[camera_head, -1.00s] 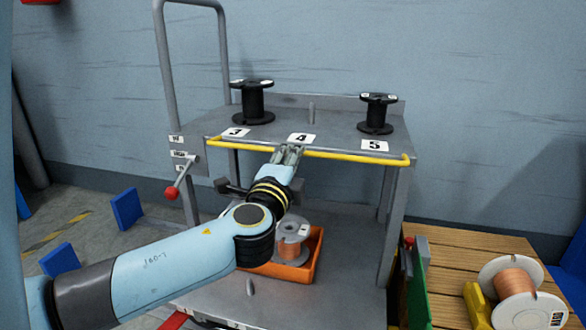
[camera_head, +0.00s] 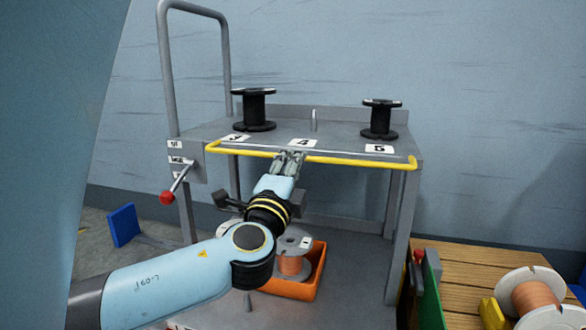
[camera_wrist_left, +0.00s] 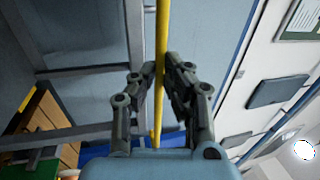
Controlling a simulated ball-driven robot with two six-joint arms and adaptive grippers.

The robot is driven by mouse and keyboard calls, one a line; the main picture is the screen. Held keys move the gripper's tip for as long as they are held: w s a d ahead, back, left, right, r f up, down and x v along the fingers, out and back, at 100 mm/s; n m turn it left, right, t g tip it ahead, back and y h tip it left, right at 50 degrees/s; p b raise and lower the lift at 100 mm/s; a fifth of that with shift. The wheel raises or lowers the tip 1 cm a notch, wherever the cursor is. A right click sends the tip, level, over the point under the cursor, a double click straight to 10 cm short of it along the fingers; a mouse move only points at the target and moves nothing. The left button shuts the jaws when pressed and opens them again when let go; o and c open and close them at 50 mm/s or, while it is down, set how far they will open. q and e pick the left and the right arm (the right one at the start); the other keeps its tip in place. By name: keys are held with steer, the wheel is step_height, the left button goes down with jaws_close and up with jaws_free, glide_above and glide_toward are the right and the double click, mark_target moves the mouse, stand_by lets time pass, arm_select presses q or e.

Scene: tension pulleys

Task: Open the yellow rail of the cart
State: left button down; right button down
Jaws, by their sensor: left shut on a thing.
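The yellow rail (camera_head: 355,161) runs along the front edge of the cart's top shelf (camera_head: 345,138). My left gripper (camera_head: 291,158) is at the rail's middle, below label 4, and is shut on it. In the left wrist view the rail (camera_wrist_left: 161,50) passes between the two fingers of my left gripper (camera_wrist_left: 161,72). A lever with a red knob (camera_head: 167,198) is on the cart's left side. My right gripper does not show.
Two black spools (camera_head: 254,110) and (camera_head: 380,119) stand on the top shelf beside an empty upright peg (camera_head: 314,120). An orange bin (camera_head: 300,288) with a copper-wound spool is on the lower shelf. A wooden pallet (camera_head: 465,275) with a white spool (camera_head: 533,300) stands at right.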

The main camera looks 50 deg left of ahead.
arm_select(q)
steer(key=shift+a, duration=0.1)
stand_by(0.3)
steer(key=c, duration=1.4)
jaws_free()
steer(key=shift+w+f, duration=0.15)
steer(key=v, duration=1.2)
steer(key=shift+f, duration=0.1)
